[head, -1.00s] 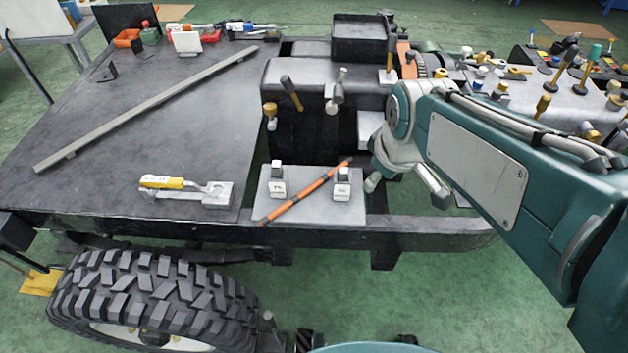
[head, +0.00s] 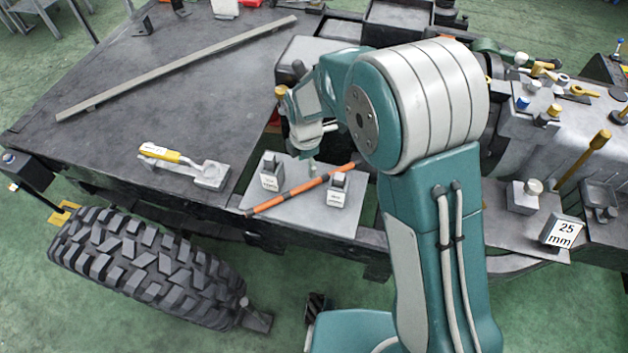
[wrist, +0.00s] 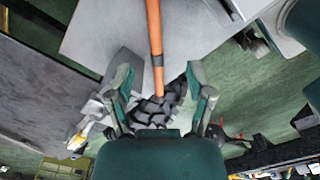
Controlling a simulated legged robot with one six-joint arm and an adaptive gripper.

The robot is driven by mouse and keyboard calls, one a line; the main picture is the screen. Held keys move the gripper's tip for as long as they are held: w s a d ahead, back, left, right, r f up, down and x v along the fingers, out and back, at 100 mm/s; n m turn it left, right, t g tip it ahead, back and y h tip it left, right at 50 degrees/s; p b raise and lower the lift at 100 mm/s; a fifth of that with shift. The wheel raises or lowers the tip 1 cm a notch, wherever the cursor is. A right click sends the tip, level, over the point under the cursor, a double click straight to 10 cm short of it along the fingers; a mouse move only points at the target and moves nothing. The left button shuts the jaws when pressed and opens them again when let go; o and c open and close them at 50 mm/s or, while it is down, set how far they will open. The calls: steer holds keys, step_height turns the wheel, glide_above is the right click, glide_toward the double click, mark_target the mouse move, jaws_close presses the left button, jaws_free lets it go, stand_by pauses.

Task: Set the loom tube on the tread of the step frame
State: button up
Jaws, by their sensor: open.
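The loom tube (head: 298,192) is a thin orange rod with dark bands. It lies slantwise on a grey plate (head: 322,218), passing between two small labelled blocks, the left block (head: 271,173) and the right block (head: 338,191). My gripper (head: 313,166) is just behind the tube's middle in the head view, partly hidden by my arm. In the wrist view my gripper (wrist: 161,97) has its fingers spread, and the loom tube (wrist: 154,38) runs up between and beyond them, not gripped. I cannot pick out the step frame or its tread with certainty.
A yellow-handled clamp (head: 172,157) and a long grey bar (head: 175,68) lie on the dark deck (head: 120,120) at left. A tyre (head: 145,265) stands in front. Cluttered tool trays fill the back right.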

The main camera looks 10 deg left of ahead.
glide_above(306, 185)
steer(key=f, duration=0.3)
steer(key=a+f, duration=0.1)
steer(key=f, duration=0.1)
steer(key=shift+s+f, duration=0.1)
steer(key=shift+s, duration=0.2)
steer(key=f, duration=0.1)
steer(key=d+f, duration=0.1)
steer(key=f, duration=0.3)
steer(key=shift+w+d, duration=0.2)
steer(key=shift+w, duration=0.15)
steer(key=shift+a+f, duration=0.25)
steer(key=shift+a, duration=0.2)
steer(key=shift+d, duration=0.1)
steer(key=c, duration=0.7)
steer(key=shift+d, duration=0.1)
jaws_close()
steer(key=shift+d, duration=0.1)
